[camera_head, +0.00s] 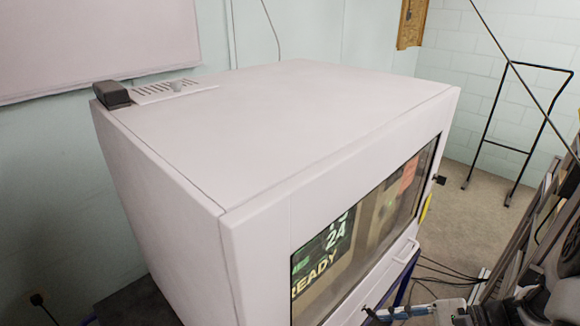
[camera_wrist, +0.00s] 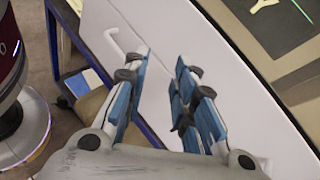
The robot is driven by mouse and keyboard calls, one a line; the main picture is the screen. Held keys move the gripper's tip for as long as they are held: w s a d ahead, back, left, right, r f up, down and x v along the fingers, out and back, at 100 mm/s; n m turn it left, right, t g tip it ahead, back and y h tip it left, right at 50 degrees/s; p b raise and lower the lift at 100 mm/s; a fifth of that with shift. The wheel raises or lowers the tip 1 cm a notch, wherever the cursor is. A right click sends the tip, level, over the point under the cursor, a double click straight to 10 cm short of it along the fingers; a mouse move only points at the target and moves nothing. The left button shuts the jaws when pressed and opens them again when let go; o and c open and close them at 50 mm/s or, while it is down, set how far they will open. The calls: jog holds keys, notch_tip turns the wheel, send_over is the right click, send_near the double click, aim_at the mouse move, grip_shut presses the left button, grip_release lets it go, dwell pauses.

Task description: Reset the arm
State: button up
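My gripper (camera_wrist: 163,68) shows in the wrist view with its two blue-padded fingers apart and nothing between them. It is in front of the white door (camera_wrist: 150,20) of a large machine. A white handle (camera_wrist: 115,42) on that door lies left of the fingers; they do not appear to hold it. In the head view my gripper (camera_head: 385,313) is at the bottom edge, below the machine's door handle (camera_head: 405,251). The rest of my arm is mostly cut off at the lower right.
The white machine (camera_head: 270,120) fills the middle of the head view; its window (camera_head: 370,215) shows a "READY" display. A black metal frame (camera_head: 490,135) stands at the back right. Cables (camera_head: 445,270) lie on the floor. A blue table frame (camera_wrist: 90,60) runs beneath the machine.

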jog(key=s+a+r+n+h, duration=0.4)
jog(key=s+r+n+h, duration=0.2)
jog(key=r+n, duration=0.2)
jog(key=s+a+r+n+t+h, duration=0.1)
jog(key=s+a+r+n+h, duration=0.3)
jog(key=s+r+n+h, duration=0.3)
jog(key=shift+s+a+r+n, duration=0.15)
jog(key=shift+r+n, duration=0.85)
jog(key=shift+n, duration=0.1)
